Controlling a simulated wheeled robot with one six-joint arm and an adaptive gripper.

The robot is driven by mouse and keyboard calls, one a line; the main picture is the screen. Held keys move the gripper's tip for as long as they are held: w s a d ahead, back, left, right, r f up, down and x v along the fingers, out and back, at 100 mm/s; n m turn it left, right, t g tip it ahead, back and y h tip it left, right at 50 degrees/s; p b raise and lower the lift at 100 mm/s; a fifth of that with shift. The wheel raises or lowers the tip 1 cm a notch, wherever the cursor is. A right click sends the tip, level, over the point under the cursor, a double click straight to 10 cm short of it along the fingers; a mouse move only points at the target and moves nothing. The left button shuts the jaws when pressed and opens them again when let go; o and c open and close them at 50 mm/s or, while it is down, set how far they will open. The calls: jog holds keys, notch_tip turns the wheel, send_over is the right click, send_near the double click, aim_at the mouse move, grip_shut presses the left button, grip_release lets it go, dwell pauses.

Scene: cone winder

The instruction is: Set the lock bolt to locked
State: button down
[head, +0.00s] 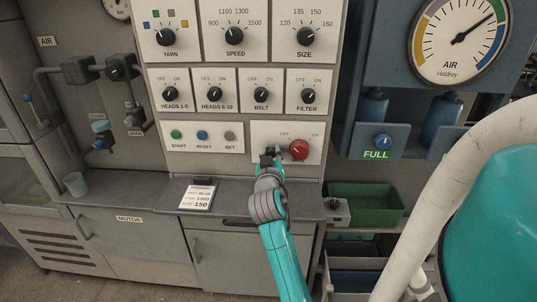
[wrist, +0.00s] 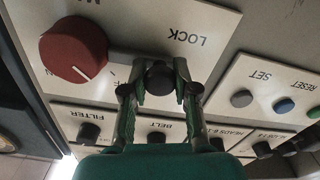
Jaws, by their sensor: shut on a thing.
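The lock bolt's round black knob (wrist: 160,77) is between my gripper's fingertips (wrist: 162,90) in the wrist view. My gripper is shut on it, with one finger on each side. The word LOCK stands beside the knob, upside down in this view. The red main switch knob (wrist: 74,50) is just left of the bolt. A grey strip lies between the red knob and the bolt knob. In the head view my gripper (head: 268,158) is at the lower panel, left of the red knob (head: 299,149), and mostly hides the bolt. Whether the bolt is locked I cannot tell.
START, RESET and SET buttons (head: 202,135) are left of the bolt's panel. A row of black switch knobs (head: 261,95) is above it. A grey counter (head: 240,207) with a label card (head: 199,197) is below. A green bin (head: 365,203) is at the right.

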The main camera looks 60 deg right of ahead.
jog(key=c, duration=0.9)
grip_release()
jog(key=shift+s+d, duration=0.1)
jog(key=shift+s, duration=0.15)
jog(key=shift+o, duration=0.2)
jog(key=shift+s+a, duration=0.1)
jog(key=shift+a, duration=0.3)
jog(key=v, duration=1.1)
jog(key=shift+a+f, duration=0.1)
jog(key=shift+a, duration=0.05)
